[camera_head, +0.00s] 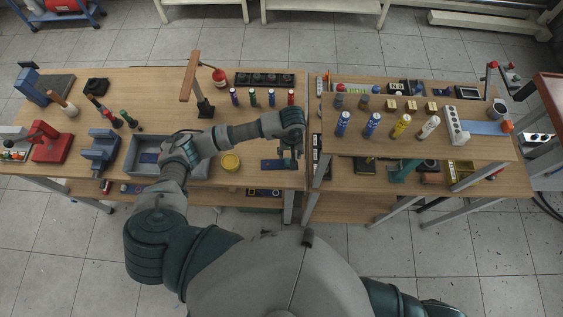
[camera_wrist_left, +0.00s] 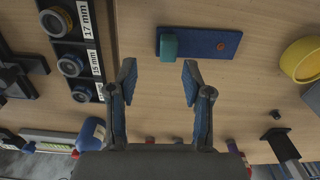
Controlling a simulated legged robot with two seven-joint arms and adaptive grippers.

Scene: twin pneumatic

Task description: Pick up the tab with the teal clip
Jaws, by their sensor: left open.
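The tab is a flat blue plate (camera_wrist_left: 205,43) on the wooden table, with a small round brown mark towards its right end in the left wrist view. The teal clip (camera_wrist_left: 168,47) is a small block at its left end. In the head view the blue plate (camera_head: 273,164) lies near the table's front right, partly behind my left gripper (camera_head: 292,157). In the left wrist view my left gripper (camera_wrist_left: 158,77) is open and empty, and its fingertips point towards the teal clip end. The fingers are apart from the tab. My right gripper is out of view.
A yellow round container (camera_head: 230,162) stands left of the tab, and a grey tray (camera_head: 195,168) farther left. A dark socket holder (camera_wrist_left: 76,50) marked in mm is beside the gripper. Several coloured cylinders stand behind. A second table (camera_head: 440,150) is at right, across a narrow gap.

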